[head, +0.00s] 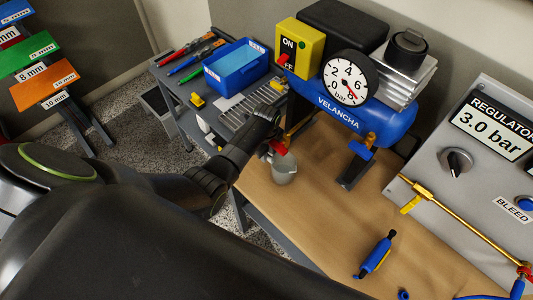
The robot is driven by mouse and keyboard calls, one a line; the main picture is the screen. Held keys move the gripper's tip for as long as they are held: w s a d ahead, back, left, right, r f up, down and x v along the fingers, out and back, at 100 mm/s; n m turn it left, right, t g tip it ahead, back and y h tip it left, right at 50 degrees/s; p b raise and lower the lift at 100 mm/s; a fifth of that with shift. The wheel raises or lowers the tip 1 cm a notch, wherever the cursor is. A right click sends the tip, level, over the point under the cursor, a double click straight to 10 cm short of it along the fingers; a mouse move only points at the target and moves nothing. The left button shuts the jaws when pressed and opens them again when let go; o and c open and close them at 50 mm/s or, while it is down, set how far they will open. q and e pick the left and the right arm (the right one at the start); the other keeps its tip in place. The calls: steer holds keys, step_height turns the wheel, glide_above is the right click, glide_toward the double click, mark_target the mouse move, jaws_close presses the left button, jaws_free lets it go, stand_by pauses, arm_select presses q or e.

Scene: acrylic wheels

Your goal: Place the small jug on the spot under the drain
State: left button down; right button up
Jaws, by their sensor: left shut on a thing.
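The small grey jug (284,170) is upright at the left edge of the brown bench top, below the left end of the blue compressor tank (352,118). My left gripper (276,143) is above and beside the jug's rim, shut on it; its fingertips are small and partly hidden. A red part shows between the gripper and the jug; I cannot tell what it belongs to. A brass fitting (300,128) shows under the tank near the gripper, perhaps the drain. The spot under it cannot be made out. My right gripper is not in view.
A blue bin (237,65), pliers and screwdrivers lie on the grey side table at the left. A regulator panel (490,140) with a brass pipe stands at the right. A blue tool (376,256) lies at the front right. The brown bench top (320,215) is mostly clear between.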

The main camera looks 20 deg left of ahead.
arm_select(q)
steer(key=shift+f, duration=0.15)
steer(key=shift+f, duration=0.15)
steer(key=c, duration=1.4)
jaws_free()
steer(key=shift+o, duration=0.2)
steer(key=shift+r, duration=0.7)
step_height(320, 180, up, 11)
steer(key=shift+f, duration=0.1)
steer(key=shift+s, duration=0.1)
